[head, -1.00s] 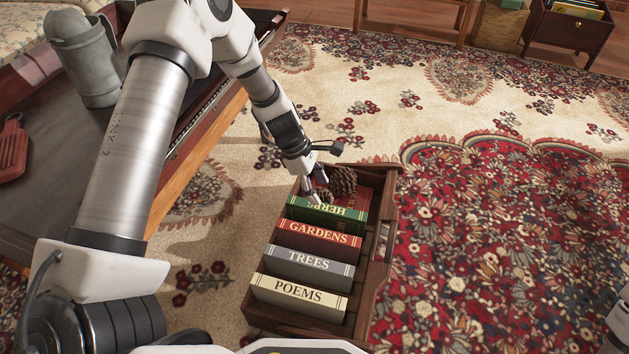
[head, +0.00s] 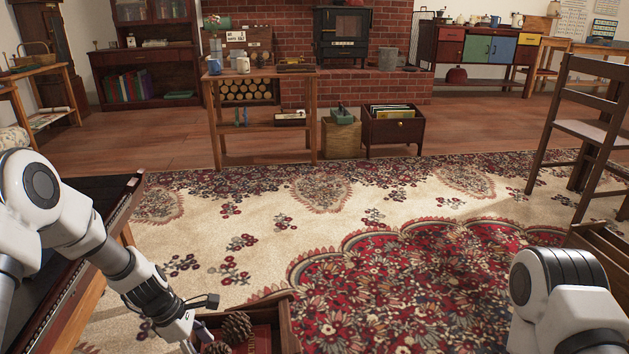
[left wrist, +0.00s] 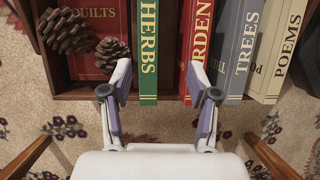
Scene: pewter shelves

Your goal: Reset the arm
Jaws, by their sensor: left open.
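My left gripper (head: 200,341) is over the left part of a wooden crate (head: 286,325) at the bottom of the head view. In the left wrist view, its two fingers (left wrist: 158,78) are spread and apart. The green HERBS book (left wrist: 148,45) shows between them; I cannot tell whether the fingers straddle it or stay above it. Neither finger visibly grips it. Two pine cones (left wrist: 65,30) lie on the red QUILTS book (left wrist: 98,14) to the left. To the right are GARDENS (left wrist: 198,40), TREES (left wrist: 240,50) and POEMS (left wrist: 283,50). My right arm shows, but its gripper is hidden.
A dark table (head: 105,200) stands at the left beside my left arm. A wooden chair (head: 590,130) stands at the right. A wooden stand (head: 264,75) and a box of files (head: 393,128) are farther back. The patterned rug (head: 400,270) is open floor.

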